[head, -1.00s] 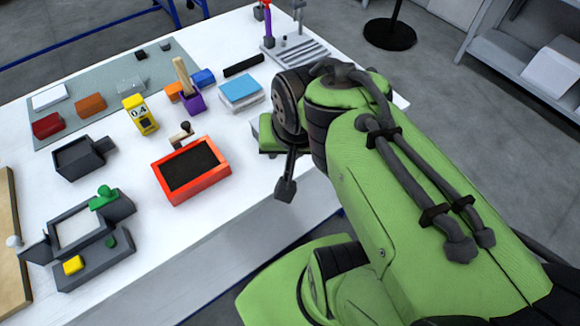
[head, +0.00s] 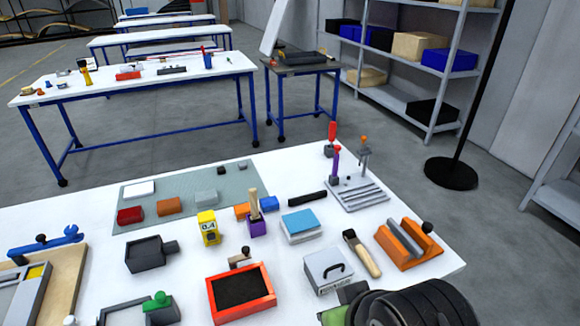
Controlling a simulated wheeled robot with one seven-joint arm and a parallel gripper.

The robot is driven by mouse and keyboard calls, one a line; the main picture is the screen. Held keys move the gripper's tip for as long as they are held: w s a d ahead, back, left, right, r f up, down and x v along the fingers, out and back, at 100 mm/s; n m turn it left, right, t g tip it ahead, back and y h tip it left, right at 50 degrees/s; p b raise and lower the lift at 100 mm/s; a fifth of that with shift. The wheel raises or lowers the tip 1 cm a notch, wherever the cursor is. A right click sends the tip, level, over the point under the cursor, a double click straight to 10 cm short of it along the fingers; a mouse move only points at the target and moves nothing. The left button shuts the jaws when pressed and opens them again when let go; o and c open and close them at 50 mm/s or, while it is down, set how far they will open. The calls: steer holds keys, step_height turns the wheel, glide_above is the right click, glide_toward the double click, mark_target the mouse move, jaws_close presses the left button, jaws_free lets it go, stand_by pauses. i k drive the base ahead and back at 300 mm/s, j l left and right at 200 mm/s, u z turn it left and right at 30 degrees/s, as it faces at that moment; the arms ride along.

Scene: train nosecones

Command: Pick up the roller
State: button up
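I cannot tell for certain which thing is the roller. A small brown piece with a dark knob (head: 240,259) stands at the back edge of a red tray (head: 268,297) with a black inside, and may be it. A tool with a black head and a wooden handle (head: 366,262) lies between a white box and an orange block, and could also be it. My green and black arm shows at the bottom right, in front of these things. My gripper's fingers are not visible, so its state is not shown.
A white box with a black handle (head: 328,270) and an orange grooved block (head: 408,245) stand near the arm. A yellow block (head: 208,228), purple holder (head: 256,226), blue-topped stack (head: 300,226) and dark grey box (head: 148,254) are close by. A grey rack (head: 358,194) stands at the back right.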

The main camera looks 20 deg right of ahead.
mark_target(349, 236)
steer(key=k+l+u, duration=0.1)
steer(key=u, duration=0.3)
steer(key=k+l+u, duration=0.1)
steer(key=u, duration=0.3)
steer(key=k+l+u, duration=0.15)
steer(key=u, duration=0.25)
